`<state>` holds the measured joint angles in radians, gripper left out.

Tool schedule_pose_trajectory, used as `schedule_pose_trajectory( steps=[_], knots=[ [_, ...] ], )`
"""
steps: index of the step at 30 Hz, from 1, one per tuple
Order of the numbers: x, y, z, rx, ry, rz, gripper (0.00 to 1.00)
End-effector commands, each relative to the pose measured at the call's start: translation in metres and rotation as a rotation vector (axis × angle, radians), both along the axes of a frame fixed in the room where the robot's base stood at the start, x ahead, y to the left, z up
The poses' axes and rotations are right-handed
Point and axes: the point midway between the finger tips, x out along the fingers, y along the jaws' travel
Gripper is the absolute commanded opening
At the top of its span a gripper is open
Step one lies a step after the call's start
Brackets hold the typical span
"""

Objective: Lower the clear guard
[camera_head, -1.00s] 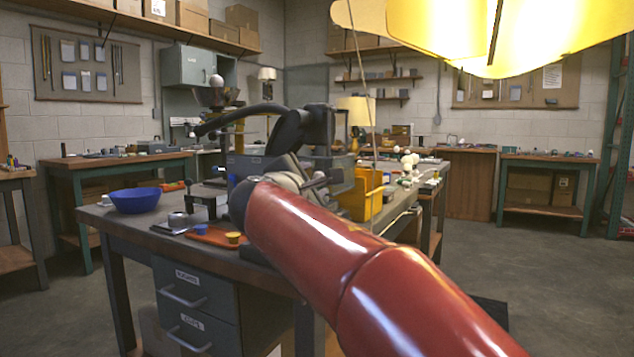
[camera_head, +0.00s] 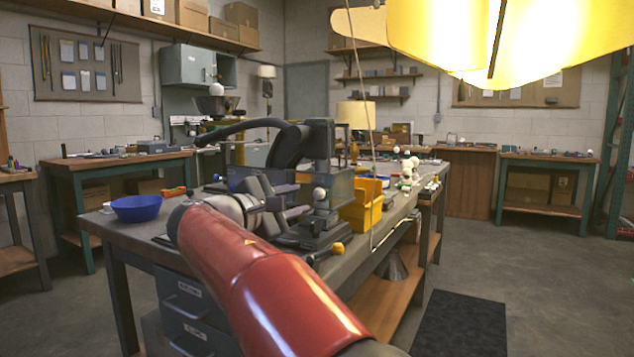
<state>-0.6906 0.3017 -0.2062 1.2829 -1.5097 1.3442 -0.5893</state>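A grey bench machine with a dark upper head (camera_head: 318,140) stands on the workbench. A see-through grey panel, which looks like the clear guard (camera_head: 340,188), is at its front right, below the head. A white ball knob (camera_head: 319,194) shows by the panel's left edge. My gripper (camera_head: 298,200) is at the end of my red arm, left of the panel and close to the knob. I cannot tell whether it touches the knob or the guard. Its fingers blend with the dark machine parts, so their opening is unclear. My arm hides the machine's lower left.
The workbench (camera_head: 148,238) carries a blue bowl (camera_head: 137,208) at left and a yellow bin (camera_head: 364,206) right of the machine. The floor at right is open, with a dark mat (camera_head: 460,325).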

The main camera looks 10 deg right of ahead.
Motion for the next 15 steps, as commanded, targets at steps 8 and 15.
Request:
schedule_pose_trajectory(
  steps=[8, 15],
  knots=[
    [0.022, -0.028, 0.0, -0.001, -0.002, -0.016, 0.31],
    [0.044, -0.052, 0.0, -0.001, -0.001, -0.013, 0.31]
  ],
)
